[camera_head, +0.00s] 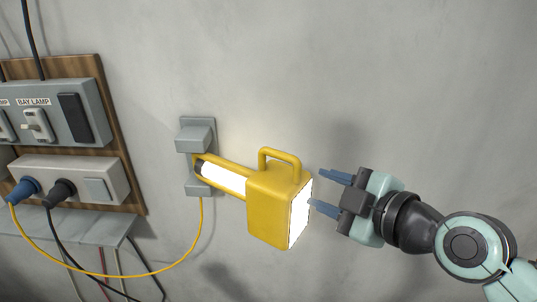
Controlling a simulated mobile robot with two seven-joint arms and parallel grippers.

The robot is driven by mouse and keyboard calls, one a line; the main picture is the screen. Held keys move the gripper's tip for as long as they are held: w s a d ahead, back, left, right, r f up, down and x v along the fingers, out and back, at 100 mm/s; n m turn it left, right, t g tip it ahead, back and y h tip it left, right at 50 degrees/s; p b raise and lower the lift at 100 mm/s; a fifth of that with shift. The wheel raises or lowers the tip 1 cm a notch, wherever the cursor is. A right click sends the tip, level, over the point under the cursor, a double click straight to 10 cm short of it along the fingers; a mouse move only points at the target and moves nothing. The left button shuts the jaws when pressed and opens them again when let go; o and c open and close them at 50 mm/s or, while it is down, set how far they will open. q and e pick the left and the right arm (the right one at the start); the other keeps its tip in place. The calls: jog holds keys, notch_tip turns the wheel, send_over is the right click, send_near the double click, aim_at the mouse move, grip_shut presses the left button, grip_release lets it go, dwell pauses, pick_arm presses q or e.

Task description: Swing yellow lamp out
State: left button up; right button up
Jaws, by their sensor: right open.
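The yellow lamp (270,210) is mounted on the wall by a grey bracket (197,135). Its arm with a white lit tube runs right from the bracket to a boxy yellow head with a loop handle (279,156) on top. The white face of the head, on its right side, is lit. My right gripper (325,191) is just to the right of the lamp head, its two blue fingers apart and pointing left toward the lit face. Nothing is between the fingers. Whether a fingertip touches the lamp, I cannot tell. My left gripper is not in view.
A wooden board (123,150) at the left carries a grey switch box labelled BAY LAMP (60,113) and a socket strip (90,172) with a blue plug and a black plug. A yellow cable (150,273) hangs from the lamp's bracket to the blue plug. The wall above the lamp is clear.

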jog(key=n, duration=0.1)
send_near(287, 159)
jog(key=d, duration=0.1)
jog(key=shift+n+t+y, duration=0.3)
jog(key=shift+y, duration=0.1)
jog(key=p+x, duration=0.1)
jog(key=x, duration=0.3)
jog(key=p+x, duration=0.1)
jog(key=x, duration=0.3)
jog(key=p+x, duration=0.1)
jog(key=x, duration=0.3)
jog(key=shift+a+f+p, duration=0.3)
jog(key=shift+f, duration=0.05)
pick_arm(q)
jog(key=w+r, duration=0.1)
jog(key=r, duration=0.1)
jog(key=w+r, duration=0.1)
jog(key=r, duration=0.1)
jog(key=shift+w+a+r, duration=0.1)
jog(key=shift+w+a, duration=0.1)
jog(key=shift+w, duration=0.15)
pick_arm(e)
jog(key=shift+s, duration=0.1)
grip_shut()
